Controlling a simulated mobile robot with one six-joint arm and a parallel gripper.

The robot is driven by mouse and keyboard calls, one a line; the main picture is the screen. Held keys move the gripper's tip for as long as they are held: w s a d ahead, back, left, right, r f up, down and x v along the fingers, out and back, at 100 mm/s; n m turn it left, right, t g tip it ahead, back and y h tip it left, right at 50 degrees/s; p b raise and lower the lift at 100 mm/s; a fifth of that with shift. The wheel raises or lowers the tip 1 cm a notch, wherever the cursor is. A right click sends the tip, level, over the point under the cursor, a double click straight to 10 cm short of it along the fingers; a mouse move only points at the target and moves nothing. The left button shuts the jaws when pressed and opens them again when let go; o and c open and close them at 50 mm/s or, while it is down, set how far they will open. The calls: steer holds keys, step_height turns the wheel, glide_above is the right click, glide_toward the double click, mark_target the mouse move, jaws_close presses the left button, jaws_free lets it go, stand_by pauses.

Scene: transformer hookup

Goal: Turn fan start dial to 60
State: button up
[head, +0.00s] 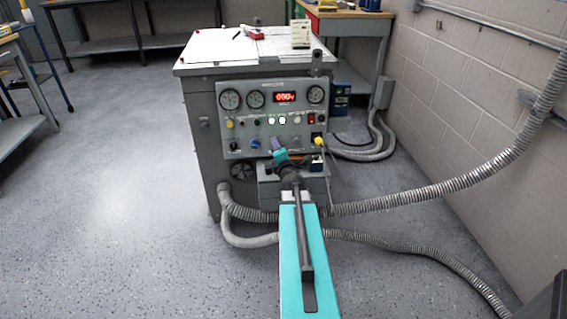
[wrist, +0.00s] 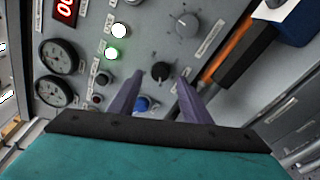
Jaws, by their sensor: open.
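The control panel (head: 270,112) is on the front of a grey cabinet. In the wrist view a large grey dial (wrist: 186,24) with scale marks around it is at the upper right. A smaller black knob (wrist: 160,71) is below it, and a blue knob (wrist: 142,104) is lower; it also shows in the head view (head: 255,143). The labels are too small to read, so I cannot tell which is the fan start dial. My gripper (wrist: 155,82) is open and empty, its purple fingers on either side of the black knob in the picture. Contact is not visible. In the head view my gripper (head: 277,145) hides part of the lower panel.
Round gauges (wrist: 54,91) and lit green-white buttons (wrist: 112,53) are beside the knobs. A red display (head: 285,97) is on the upper panel. A black and orange part (wrist: 243,53) stands out at right. Grey conduits (head: 420,197) run low across the right. Floor at left is clear.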

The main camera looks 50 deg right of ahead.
steer(key=p+v, duration=0.6)
steer(key=p, duration=0.2)
steer(key=shift+s+a+r, duration=0.15)
steer(key=shift+s+a, duration=0.1)
steer(key=shift+s+p, duration=0.1)
steer(key=shift+p, duration=0.2)
steer(key=p+v, duration=0.4)
steer(key=p, duration=0.4)
steer(key=shift+s+a, duration=0.15)
steer(key=shift+s, duration=0.1)
stand_by(0.4)
steer(key=shift+a, duration=0.1)
stand_by(0.4)
